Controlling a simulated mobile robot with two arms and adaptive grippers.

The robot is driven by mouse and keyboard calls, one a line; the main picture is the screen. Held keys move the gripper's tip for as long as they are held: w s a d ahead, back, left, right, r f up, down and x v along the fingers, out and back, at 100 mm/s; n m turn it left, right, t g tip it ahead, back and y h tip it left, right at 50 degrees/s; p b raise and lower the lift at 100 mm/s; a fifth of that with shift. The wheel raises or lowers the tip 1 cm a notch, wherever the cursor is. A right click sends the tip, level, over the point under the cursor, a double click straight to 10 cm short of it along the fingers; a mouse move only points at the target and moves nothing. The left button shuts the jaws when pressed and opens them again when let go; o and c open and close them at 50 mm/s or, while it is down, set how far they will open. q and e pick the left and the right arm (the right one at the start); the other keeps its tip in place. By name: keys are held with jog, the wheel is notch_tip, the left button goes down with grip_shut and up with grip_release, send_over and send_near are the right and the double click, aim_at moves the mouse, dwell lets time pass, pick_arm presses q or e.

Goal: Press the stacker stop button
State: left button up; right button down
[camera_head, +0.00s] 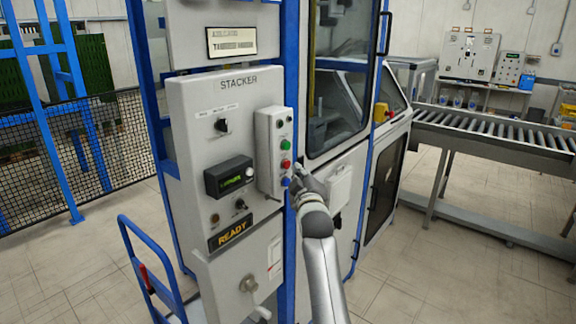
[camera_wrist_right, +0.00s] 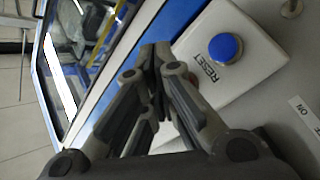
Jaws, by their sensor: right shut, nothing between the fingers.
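The grey STACKER panel (camera_head: 205,95) carries a narrow light-grey button box (camera_head: 265,150) on its right side. The box has a green button (camera_head: 284,144), a red button (camera_head: 286,164) below it and a blue button (camera_head: 285,181) at the bottom. My right gripper (camera_head: 299,168) is shut and empty, just right of the red and blue buttons. In the right wrist view its closed fingertips (camera_wrist_right: 157,52) lie beside the blue button (camera_wrist_right: 225,48), labelled RESET. My left gripper is out of view.
A blue post and a glazed machine cabinet (camera_head: 338,80) stand right of the panel. A "READY" display (camera_head: 231,235) sits low on the panel. A blue cart frame (camera_head: 150,270) is at lower left. A roller conveyor (camera_head: 490,130) runs at the right, with open floor before it.

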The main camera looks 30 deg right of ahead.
jog(key=shift+s+d+p, duration=0.3)
jog(key=shift+s+p, duration=0.15)
jog(key=shift+s, duration=0.3)
jog(key=shift+s+d+p, duration=0.35)
jog(key=shift+s+p, duration=0.1)
jog(key=shift+s, duration=0.35)
jog(key=shift+s+d+p, duration=0.3)
jog(key=shift+s+p, duration=0.15)
jog(key=shift+s, duration=0.3)
